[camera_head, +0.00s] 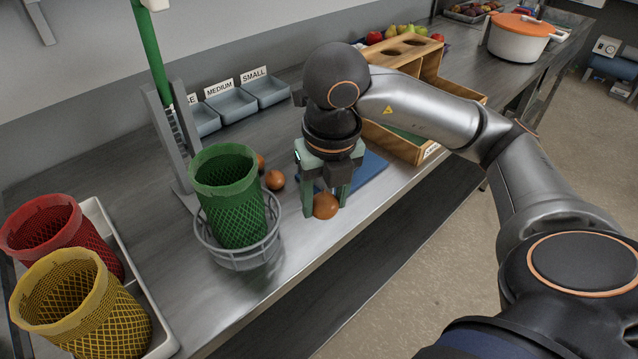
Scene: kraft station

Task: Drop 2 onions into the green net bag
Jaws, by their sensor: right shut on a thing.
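The green net bag (232,207) stands open at the top in a round grey wire holder (243,260) at the middle of the counter. My right gripper (325,204) points down to the right of the bag. It is shut on an onion (325,206), brown and round, held between its fingertips low over the counter; I cannot tell if the onion touches the counter. A second onion (274,180) lies on the counter just right of the bag. A third onion (260,162) shows behind it, partly hidden by the bag. My left gripper is not in view.
A red net basket (48,230) and a yellow one (75,300) stand in a white tray (160,335) at the left. A grey stand (172,135) with a green pole rises behind the bag. A blue mat (368,172) and wooden box (395,143) lie right of the gripper.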

